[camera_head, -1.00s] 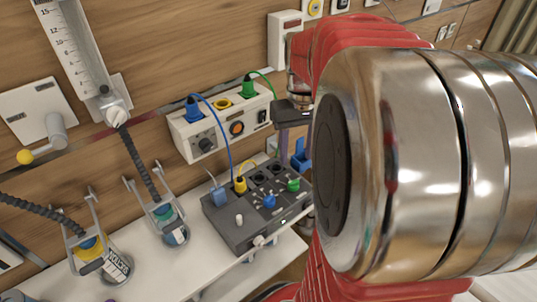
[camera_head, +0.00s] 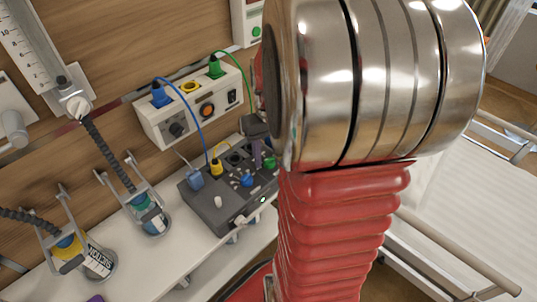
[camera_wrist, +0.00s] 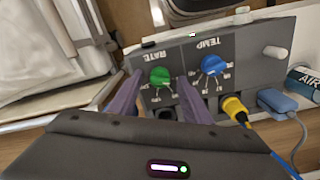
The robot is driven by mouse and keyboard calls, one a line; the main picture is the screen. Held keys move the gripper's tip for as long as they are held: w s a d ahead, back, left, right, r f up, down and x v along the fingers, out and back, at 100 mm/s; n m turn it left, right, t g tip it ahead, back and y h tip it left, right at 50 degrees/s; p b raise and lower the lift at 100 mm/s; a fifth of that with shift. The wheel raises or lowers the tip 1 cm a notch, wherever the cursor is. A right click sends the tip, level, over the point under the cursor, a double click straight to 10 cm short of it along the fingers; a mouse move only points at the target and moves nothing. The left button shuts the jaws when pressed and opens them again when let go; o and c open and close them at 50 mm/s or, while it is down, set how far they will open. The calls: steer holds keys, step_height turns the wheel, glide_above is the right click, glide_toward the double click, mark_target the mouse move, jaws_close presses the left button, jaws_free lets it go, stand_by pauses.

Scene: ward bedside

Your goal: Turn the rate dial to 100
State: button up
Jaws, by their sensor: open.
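The rate dial is a green knob (camera_wrist: 160,77) beside the upside-down word RATE in the wrist view. It also shows at the right end of the grey control box in the head view (camera_head: 270,162). Its pointer setting is too small to read. My gripper (camera_wrist: 160,79) is open, with one purple finger on each side of the green knob. I cannot tell whether the fingers touch it. In the head view, one purple finger (camera_head: 257,154) shows just behind the knob; my arm hides much of the gripper.
A blue TEMP dial (camera_wrist: 214,65) sits right beside the rate dial. A yellow plug (camera_wrist: 234,108) and a pale blue plug (camera_wrist: 277,102) stick out of the same grey box (camera_head: 232,212). A white wall socket unit (camera_head: 150,122) with cables is behind; bottles stand left.

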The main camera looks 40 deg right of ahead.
steer(key=shift+c, duration=0.4)
steer(key=c, duration=0.9)
steer(key=shift+a, duration=0.15)
steer(key=shift+c, duration=0.3)
